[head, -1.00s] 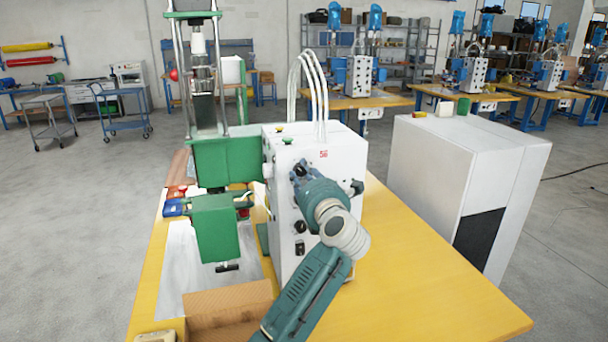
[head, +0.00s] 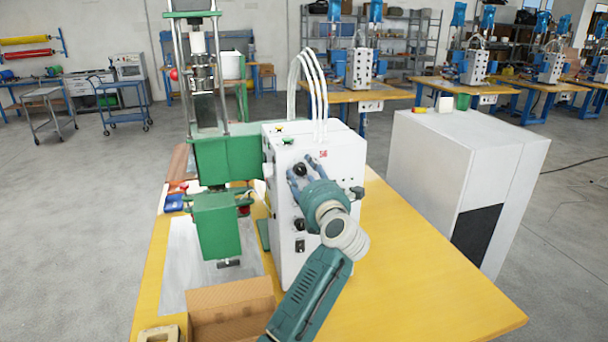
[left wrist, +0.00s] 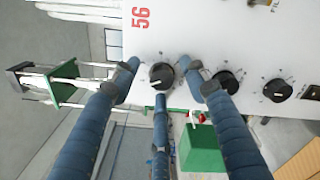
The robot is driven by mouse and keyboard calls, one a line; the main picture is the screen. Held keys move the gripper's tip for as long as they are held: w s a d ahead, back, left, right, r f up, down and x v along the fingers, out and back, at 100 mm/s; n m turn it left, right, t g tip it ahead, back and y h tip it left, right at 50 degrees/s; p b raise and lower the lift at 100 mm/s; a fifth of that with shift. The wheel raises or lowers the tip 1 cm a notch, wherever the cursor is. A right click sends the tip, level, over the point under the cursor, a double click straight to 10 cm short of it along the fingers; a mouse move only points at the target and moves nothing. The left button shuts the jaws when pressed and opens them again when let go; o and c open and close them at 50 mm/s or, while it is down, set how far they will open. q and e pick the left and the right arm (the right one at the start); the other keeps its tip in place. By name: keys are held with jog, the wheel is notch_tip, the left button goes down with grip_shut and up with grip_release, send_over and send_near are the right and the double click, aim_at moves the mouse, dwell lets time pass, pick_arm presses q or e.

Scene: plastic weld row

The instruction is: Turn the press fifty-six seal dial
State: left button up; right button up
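The white press control box (head: 345,190) carries a red "56" and stands on the yellow table. Its front panel has several black dials. The top dial (head: 300,169), nearest the "56", also shows in the left wrist view (left wrist: 161,73), its white mark slanting. My left gripper (head: 303,174) is in front of this dial. In the left wrist view its three blue fingers (left wrist: 159,83) are spread around the dial, with visible gaps. I cannot tell whether any fingertip touches the panel. Dial labels are unreadable, so I cannot tell which is named seal. My right gripper is not in view.
Two more dials (left wrist: 225,82) (left wrist: 277,90) sit in the same row. The green press head (head: 217,225) stands left of the box. An open cardboard box (head: 232,305) is at the table's front. The yellow table (head: 430,290) is clear to the right.

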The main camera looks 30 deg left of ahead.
pick_arm(q)
jog(key=shift+f, duration=0.1)
jog(key=v, duration=1.2)
